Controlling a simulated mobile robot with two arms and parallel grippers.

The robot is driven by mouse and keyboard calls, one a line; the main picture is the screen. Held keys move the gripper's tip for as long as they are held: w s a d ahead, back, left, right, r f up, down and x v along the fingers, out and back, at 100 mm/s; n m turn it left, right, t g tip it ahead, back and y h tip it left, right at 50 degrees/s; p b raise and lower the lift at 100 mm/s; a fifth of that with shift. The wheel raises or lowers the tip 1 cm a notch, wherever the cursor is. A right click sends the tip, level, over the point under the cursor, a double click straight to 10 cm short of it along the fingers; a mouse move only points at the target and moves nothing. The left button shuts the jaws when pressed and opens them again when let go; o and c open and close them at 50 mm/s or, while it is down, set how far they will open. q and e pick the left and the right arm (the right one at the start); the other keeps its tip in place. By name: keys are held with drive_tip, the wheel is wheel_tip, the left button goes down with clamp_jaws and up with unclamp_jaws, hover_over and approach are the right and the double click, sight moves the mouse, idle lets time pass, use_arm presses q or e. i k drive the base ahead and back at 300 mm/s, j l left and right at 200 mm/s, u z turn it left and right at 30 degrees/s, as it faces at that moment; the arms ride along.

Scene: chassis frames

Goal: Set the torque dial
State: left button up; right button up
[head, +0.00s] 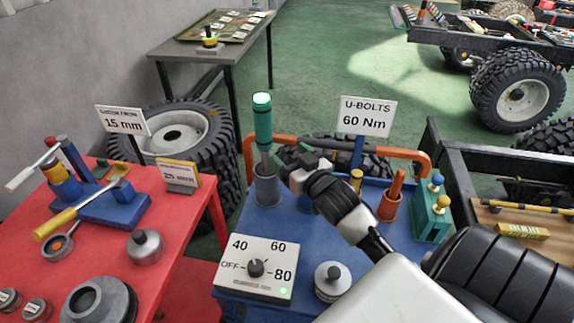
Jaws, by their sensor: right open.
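The torque dial (256,268) is a dark knob on a white panel (235,283) marked OFF, 40, 60 and 80. The panel sits at the front of the blue cart top. The knob's pointing direction is too small to tell for sure. A green light shows at the panel's lower right corner. A sign (366,117) behind reads U-BOLTS 60 Nm. My right gripper (284,163) is open, above and behind the panel, close to the right side of a green-handled tool (263,125). I cannot tell whether it touches the tool. My left gripper is not in view.
The tool, its top lit green, stands upright in a grey holder (266,186). A grey weight-like piece (332,280) stands right of the panel. Orange tube handles (400,154) edge the cart's back. A red table (90,240) with tools is at left, a dark chassis frame at right.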

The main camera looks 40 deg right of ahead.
sight(256, 268)
drive_tip(key=z, duration=0.85)
